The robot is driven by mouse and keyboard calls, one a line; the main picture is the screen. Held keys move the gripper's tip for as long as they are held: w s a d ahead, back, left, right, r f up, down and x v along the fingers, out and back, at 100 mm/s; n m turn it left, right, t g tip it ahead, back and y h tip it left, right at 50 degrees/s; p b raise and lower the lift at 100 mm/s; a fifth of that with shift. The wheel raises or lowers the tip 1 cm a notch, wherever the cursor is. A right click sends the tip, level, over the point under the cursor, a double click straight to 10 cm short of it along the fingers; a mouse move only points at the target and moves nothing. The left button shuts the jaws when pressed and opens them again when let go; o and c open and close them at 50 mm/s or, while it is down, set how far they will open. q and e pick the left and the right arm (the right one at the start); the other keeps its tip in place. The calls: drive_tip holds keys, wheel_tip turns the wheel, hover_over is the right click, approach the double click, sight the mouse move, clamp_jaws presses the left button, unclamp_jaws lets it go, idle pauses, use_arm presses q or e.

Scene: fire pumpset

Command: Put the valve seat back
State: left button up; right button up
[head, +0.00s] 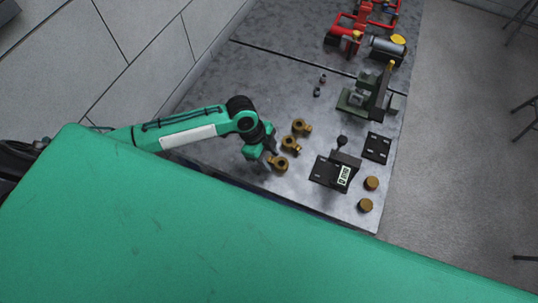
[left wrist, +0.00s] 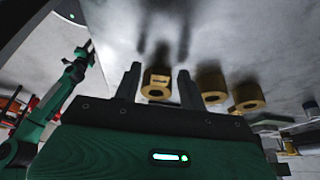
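Three brass ring-like fittings stand in a slanting row on the grey bench: a near one (head: 280,163), a middle one (head: 291,143) and a far one (head: 301,127). I cannot tell which, if any, is the valve seat. My left gripper (head: 268,155) is just left of the near one. In the left wrist view, my left gripper (left wrist: 157,84) has its two fingers apart, with one brass fitting (left wrist: 157,92) showing between them and gaps on both sides. Two more brass pieces show to the right there.
A black block with a label (head: 344,176), a black plate (head: 377,147) and two brass caps (head: 371,183) lie to the right. A dark green machine (head: 367,98) and red pump parts (head: 350,38) stand farther back.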

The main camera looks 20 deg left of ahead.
use_arm(q)
drive_tip(key=shift+r, duration=0.1)
drive_tip(key=shift+a+r+p, duration=0.2)
drive_tip(key=shift+r+p, duration=0.4)
drive_tip(key=shift+r, duration=0.05)
drive_tip(key=p+v, duration=0.8)
drive_tip(key=v, duration=0.2)
drive_tip(key=shift+a+r+p, duration=0.25)
drive_tip(key=shift+r+p, duration=0.1)
drive_tip(key=shift+p, duration=0.05)
drive_tip(key=shift+d, duration=0.1)
